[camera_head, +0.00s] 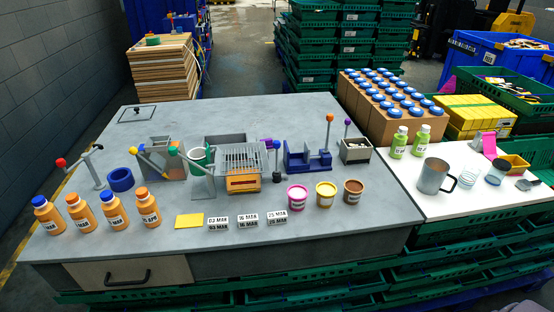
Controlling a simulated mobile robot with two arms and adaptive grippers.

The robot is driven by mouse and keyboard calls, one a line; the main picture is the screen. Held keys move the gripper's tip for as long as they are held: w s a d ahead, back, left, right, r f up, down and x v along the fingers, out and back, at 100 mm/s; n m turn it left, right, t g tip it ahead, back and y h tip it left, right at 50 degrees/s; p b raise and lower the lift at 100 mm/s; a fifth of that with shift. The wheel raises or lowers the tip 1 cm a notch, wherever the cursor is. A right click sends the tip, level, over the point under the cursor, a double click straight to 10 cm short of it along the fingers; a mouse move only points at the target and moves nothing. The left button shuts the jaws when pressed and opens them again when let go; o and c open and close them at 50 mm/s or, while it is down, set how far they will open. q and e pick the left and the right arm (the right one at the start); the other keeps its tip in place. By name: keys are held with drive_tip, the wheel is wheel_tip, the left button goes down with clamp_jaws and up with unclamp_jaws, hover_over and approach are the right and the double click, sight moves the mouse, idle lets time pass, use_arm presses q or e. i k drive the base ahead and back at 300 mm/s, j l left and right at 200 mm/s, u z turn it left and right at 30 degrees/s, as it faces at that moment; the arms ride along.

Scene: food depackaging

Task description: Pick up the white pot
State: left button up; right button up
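Three small pots stand upright in a row on the grey worktop, right of its front middle. The left pot (297,198) is pink with a pale label. The middle pot (326,195) is yellow with a pale label. No plainly all-white pot shows, and I cannot tell which of these is the white pot. Neither of my grippers is in view, and nothing touches the pots.
Date blocks (247,220) and a yellow sponge-like slab (189,220) lie left of the pots. Several orange bottles (112,210) stand at the front left. Fixtures with levers (307,158) stand behind the pots. A metal jug (434,176) stands on the white side table. The front right worktop is clear.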

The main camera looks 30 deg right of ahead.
sight(196, 154)
drive_tip(key=i+l+u, duration=0.2)
drive_tip(key=l, duration=0.15)
drive_tip(key=l+u, duration=0.15)
drive_tip(key=l, duration=0.25)
drive_tip(key=i+l+u, duration=0.2)
drive_tip(key=l, duration=0.2)
drive_tip(key=k+j, duration=0.05)
